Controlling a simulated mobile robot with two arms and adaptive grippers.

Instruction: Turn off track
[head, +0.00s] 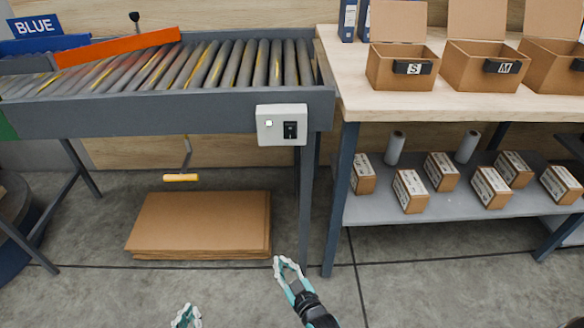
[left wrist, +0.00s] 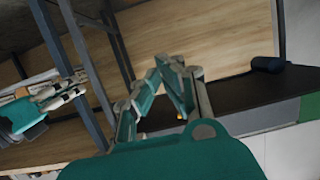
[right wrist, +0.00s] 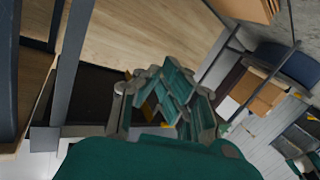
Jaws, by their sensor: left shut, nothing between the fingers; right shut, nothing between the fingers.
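The track is a grey roller conveyor (head: 170,108) across the upper left of the head view. A pale switch box (head: 268,138) is on its side near the right end. My left gripper (head: 187,315) is at the bottom edge, shut and empty, farther from the box. The fingers also show in the left wrist view (left wrist: 172,75) and right wrist view (right wrist: 160,85).
An orange bar (head: 118,48) lies across the rollers. A wooden bench (head: 350,70) with open boxes stands on the right. Its lower shelf (head: 400,208) holds several cartons.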

